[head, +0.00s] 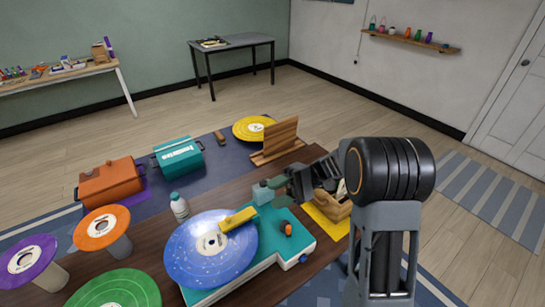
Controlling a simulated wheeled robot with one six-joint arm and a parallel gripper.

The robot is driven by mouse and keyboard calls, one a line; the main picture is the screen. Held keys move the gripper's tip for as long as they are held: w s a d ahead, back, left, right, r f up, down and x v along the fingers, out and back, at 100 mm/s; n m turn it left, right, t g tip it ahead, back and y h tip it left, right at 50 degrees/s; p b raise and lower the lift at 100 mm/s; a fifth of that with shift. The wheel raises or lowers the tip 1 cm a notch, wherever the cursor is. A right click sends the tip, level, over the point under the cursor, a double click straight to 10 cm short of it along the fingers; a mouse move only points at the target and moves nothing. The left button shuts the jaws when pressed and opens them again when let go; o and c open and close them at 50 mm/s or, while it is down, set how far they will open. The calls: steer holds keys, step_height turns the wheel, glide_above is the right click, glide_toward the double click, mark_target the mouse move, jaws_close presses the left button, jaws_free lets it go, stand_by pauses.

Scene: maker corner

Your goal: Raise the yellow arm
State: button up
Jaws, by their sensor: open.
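A teal record player (262,256) with white sides stands on the dark wooden table. A blue speckled record (190,262) lies on its platter. The yellow arm (239,219) reaches over the right part of the record; whether its tip touches the record I cannot tell. A small orange knob (287,229) is on the teal top and a blue knob (303,259) on the front right. My gripper (267,190) is open, just behind and to the right of the yellow arm, apart from it in the picture. Its fingers are small and partly hard to make out.
A bottle (179,207) stands left of the player. Orange (112,185) and teal (178,160) boxes, a wooden rack (277,142) and a yellow record (252,128) lie behind. Purple, orange and green records are at left. A wooden crate (336,210) is at right, partly hidden by my arm.

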steer(key=s+d+f+m+t+h, duration=0.3)
steer(key=s+d+f+t+h, duration=0.25)
steer(key=f+h, duration=0.4)
steer(key=s+d+r+n+t+h, duration=0.1)
steer(key=s+d+r+t+h, duration=0.2)
steer(key=d+r+t+h, duration=0.2)
step_height(320, 180, up, 5)
steer(key=t+h, duration=0.1)
steer(key=t, duration=0.2)
steer(key=shift+s+d+f+n+h, duration=0.2)
steer(key=shift+s+d+n+h, duration=0.1)
steer(key=shift+s+d+h, duration=0.1)
steer(key=shift+a, duration=0.15)
